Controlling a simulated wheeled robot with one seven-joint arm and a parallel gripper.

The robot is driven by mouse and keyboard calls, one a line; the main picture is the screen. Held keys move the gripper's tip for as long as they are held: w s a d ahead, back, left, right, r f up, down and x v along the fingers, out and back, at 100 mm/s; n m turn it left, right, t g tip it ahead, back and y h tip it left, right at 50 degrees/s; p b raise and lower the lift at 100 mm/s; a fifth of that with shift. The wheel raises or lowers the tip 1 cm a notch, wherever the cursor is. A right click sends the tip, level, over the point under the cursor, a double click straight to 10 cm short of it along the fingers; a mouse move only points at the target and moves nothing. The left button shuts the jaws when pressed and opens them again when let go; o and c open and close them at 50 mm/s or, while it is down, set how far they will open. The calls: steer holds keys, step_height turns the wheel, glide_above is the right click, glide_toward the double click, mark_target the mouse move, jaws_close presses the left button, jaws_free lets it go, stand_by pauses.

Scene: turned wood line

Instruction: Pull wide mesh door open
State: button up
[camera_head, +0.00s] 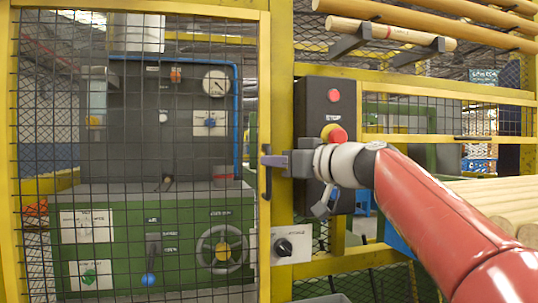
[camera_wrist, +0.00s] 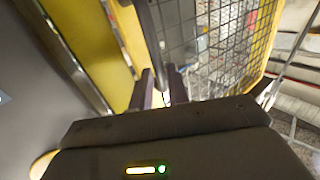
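The wide mesh door (camera_head: 140,200) stands at the left in the head view, a black wire grid in a yellow frame, and looks closed against the yellow post. Its dark upright handle (camera_head: 267,183) is on the frame's right edge. My gripper (camera_head: 268,161) is at the handle, reaching in from the right. In the wrist view, the two fingers (camera_wrist: 164,76) are apart, with a gap showing between them. The dark handle bar (camera_wrist: 156,35) runs down to the space between the fingertips. Contact with it cannot be made out.
A black control box (camera_head: 318,100) with red buttons is mounted on the post right of the door. A white switch plate (camera_head: 292,246) sits below it. Wooden rods (camera_head: 500,200) lie at the right, and more rest on brackets above. A green machine (camera_head: 180,240) stands behind the mesh.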

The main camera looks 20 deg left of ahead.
steer(key=shift+p+x, duration=0.3)
steer(key=shift+x, duration=0.95)
jaws_close()
steer(key=shift+s+d, duration=0.1)
steer(key=shift+s, duration=0.05)
